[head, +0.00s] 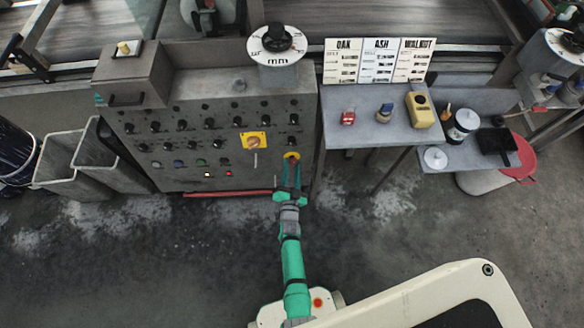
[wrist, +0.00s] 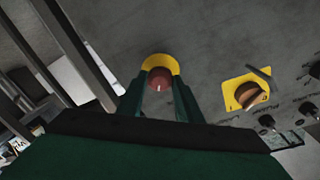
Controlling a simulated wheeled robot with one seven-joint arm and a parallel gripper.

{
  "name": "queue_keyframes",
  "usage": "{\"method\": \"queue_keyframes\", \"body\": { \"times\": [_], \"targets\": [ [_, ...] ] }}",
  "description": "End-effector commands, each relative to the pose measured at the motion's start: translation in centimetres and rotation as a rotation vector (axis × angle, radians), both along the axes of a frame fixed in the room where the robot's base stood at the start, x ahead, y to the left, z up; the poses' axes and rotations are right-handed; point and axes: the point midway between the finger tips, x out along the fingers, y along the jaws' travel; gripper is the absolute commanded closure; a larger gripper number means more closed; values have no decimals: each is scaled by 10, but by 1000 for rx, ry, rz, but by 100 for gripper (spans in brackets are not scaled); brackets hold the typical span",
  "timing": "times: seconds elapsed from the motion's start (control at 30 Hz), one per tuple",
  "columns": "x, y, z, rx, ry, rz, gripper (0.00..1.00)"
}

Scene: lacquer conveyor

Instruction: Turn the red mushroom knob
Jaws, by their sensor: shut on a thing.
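The red mushroom knob (wrist: 159,79) sits on a round yellow plate (wrist: 160,62) on the grey panel face. In the head view the yellow plate (head: 292,155) shows at the panel's lower right, and the knob is mostly covered by my gripper. My gripper (head: 290,166) reaches up to it from below. In the wrist view the two green fingers (wrist: 160,95) stand on either side of the knob and are shut on it. A white mark shows on the knob's face, pointing down in the wrist view. The exact finger contact is partly hidden.
An orange rotary switch on a yellow square plate (head: 255,141) is left of the knob. Several small black knobs and lit buttons (head: 228,173) cover the control panel (head: 130,125). A side table (head: 345,132) with small items stands at right. The floor in front is clear.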

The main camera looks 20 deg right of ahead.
Motion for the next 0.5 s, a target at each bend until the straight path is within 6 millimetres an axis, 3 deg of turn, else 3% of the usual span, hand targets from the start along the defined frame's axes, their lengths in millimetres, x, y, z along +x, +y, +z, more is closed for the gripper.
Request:
{"method": "queue_keyframes", "body": {
  "times": [0.5],
  "targets": [
    [0, 0, 0, 37, -9, -7, 90]
  ]
}}
